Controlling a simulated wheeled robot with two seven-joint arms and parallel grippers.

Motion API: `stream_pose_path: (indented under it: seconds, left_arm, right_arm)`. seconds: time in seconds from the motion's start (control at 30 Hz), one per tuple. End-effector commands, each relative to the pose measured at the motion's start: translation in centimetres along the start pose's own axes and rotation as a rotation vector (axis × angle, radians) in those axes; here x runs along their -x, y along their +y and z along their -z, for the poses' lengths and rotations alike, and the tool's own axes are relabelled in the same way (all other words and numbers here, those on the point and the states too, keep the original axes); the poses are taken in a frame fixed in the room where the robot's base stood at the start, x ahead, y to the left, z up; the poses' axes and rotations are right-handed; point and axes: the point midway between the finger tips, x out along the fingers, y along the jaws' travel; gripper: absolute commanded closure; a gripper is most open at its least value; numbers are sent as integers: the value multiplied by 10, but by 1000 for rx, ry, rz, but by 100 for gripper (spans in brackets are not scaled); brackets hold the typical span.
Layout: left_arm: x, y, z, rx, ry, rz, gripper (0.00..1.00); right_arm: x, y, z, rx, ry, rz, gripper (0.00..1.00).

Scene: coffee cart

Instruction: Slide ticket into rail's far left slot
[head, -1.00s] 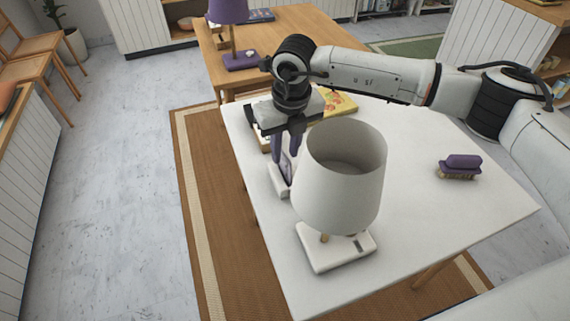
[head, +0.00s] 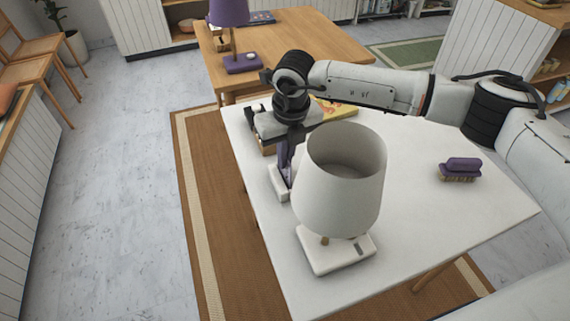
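A small white block (head: 276,184), which looks like the rail, stands near the left edge of the white table, behind and left of the white lamp. My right gripper (head: 285,170) points down at it, with its purple fingers right over or against the block. The fingers overlap in this view, so I cannot tell whether they are shut or grip a ticket. I cannot make out a ticket or the rail's slots. The lampshade hides part of the area to the right of the block. My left gripper is not in view.
A white lamp (head: 340,185) stands close in front of and right of my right gripper. A purple brush (head: 460,169) lies at the table's right. A yellow item (head: 335,107) lies behind the gripper. The white table top (head: 420,215) is clear between lamp and brush.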

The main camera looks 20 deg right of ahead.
Motion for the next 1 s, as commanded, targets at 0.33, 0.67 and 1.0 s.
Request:
stream_pose_path:
  seconds: [0.33, 0.67, 1.0]
  left_arm:
    - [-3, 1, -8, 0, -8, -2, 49]
    - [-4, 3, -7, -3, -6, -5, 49]
    - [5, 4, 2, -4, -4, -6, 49]
  right_arm:
    - [49, 0, -9, 0, -6, 0, 100]
    - [99, 0, -16, 0, -3, 0, 100]
    - [122, 0, -19, 0, -1, 0, 100]
